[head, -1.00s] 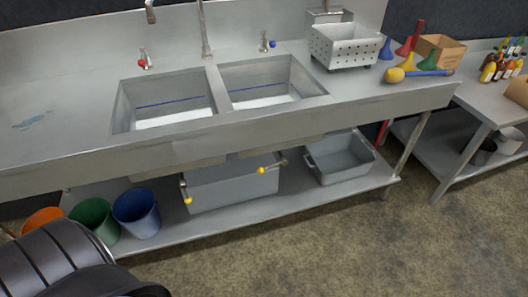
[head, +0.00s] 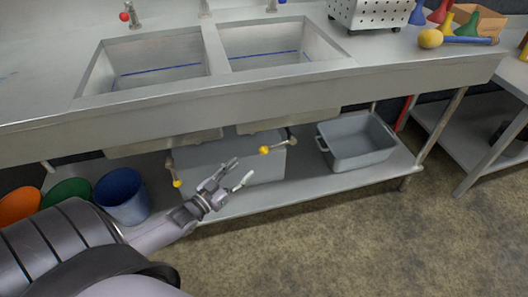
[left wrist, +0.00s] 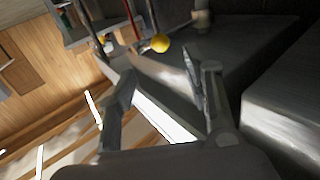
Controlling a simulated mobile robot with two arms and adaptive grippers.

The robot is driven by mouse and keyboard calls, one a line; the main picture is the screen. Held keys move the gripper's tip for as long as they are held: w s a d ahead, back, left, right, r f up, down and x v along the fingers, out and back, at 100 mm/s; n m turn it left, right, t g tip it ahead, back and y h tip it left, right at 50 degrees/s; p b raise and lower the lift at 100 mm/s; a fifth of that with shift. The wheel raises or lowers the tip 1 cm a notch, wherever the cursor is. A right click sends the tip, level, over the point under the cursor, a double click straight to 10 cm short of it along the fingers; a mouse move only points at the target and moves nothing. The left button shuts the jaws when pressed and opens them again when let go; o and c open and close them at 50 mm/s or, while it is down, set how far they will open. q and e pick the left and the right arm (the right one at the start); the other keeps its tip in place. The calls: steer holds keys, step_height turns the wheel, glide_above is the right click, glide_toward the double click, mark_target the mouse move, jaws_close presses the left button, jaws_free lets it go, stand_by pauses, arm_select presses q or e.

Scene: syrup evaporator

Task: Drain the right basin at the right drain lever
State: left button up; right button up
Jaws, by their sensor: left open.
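The right basin (head: 275,50) is the right one of two sunk in the steel counter, with a blue line on its inner wall. The right drain lever (head: 273,148) sticks out below the counter under this basin, its yellow knob pointing left. The knob also shows in the left wrist view (left wrist: 160,43), beyond the fingertips. My left gripper (head: 241,170) is open and empty, below and slightly left of the knob, apparently not touching it. It shows in the left wrist view (left wrist: 160,66) with fingers spread. My right gripper is not in view.
The left drain lever (head: 176,178) hangs at the left with a yellow knob. A blue bucket (head: 122,198) stands left. The floor in front is clear.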

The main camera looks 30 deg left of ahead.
mark_target(264, 150)
arm_select(q)
steer(key=shift+w+d+b, duration=0.2)
steer(key=shift+w+b, duration=0.2)
steer(key=shift+w, duration=1.6)
steer(key=shift+w+d+b, duration=0.15)
steer(key=shift+w+b, duration=0.2)
steer(key=shift+w, duration=1.7)
steer(key=shift+w+d+b, duration=0.2)
steer(key=shift+w+b, duration=0.2)
steer(key=shift+w, duration=1.6)
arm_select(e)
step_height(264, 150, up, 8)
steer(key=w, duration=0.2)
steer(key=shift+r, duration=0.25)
arm_select(q)
steer(key=shift+c, duration=0.6)
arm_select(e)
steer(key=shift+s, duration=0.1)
